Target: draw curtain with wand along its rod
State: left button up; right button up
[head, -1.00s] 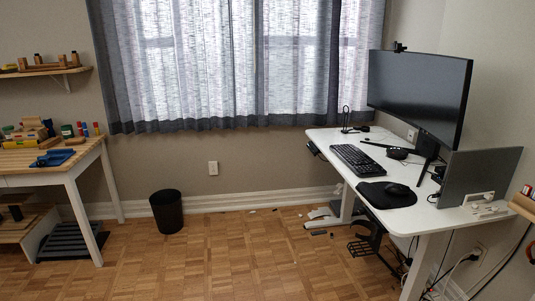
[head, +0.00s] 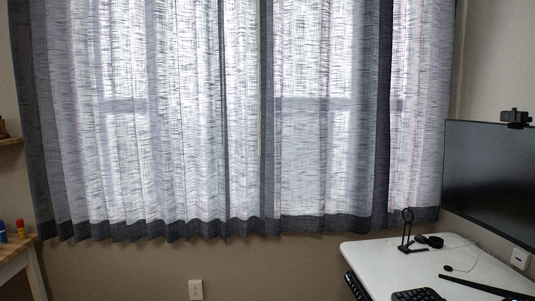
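The curtain (head: 150,150) is sheer, pale grey-white, with darker grey vertical bands and a dark bottom hem. It hangs across most of the head view, and light comes through it. A thin pale upright strip that looks like the wand (head: 260,135) hangs near the middle of the curtain, ending around mid-height. The rod is above the top of the picture and out of sight. Neither of my grippers is in view.
A white standing desk (head: 405,262) stands at the lower right, below the curtain's right end. It carries a black monitor (head: 490,178) and a small black stand (head: 406,232). A wooden table (head: 20,256) is at the left edge.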

aim_at(245, 22)
jog(key=i, duration=1.9)
jog(key=u, duration=0.05)
